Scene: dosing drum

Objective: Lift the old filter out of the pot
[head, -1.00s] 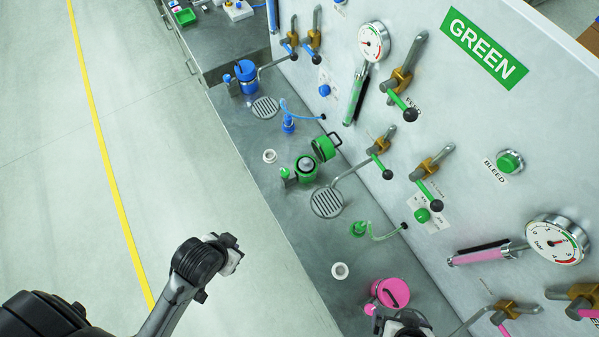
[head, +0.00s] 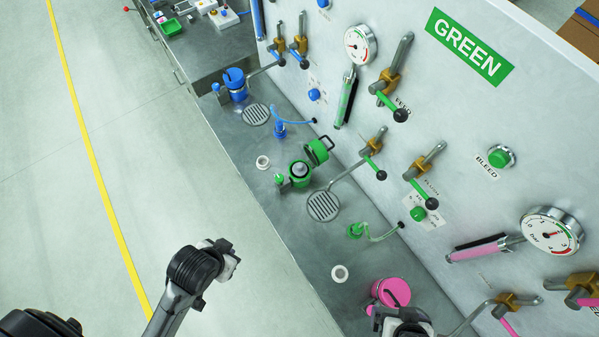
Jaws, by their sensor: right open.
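The green pot (head: 298,176) stands on the grey bench with its green lid (head: 318,151) swung open. A pale round piece, perhaps the old filter, shows in its mouth (head: 299,169); its detail is too small to tell. My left gripper (head: 227,260) is over the floor, left of the bench and well apart from the pot; its jaws are not clear. My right gripper (head: 408,328) is at the bottom edge beside the pink pot, partly cut off, open and well below the green pot in the picture.
White rings (head: 340,274) (head: 263,162) lie on the bench. A round drain grate (head: 323,206) is right of the green pot. A pink pot (head: 391,292) and a blue pot (head: 236,88) stand on the bench. The panel (head: 450,120) has levers (head: 421,188) jutting over the bench.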

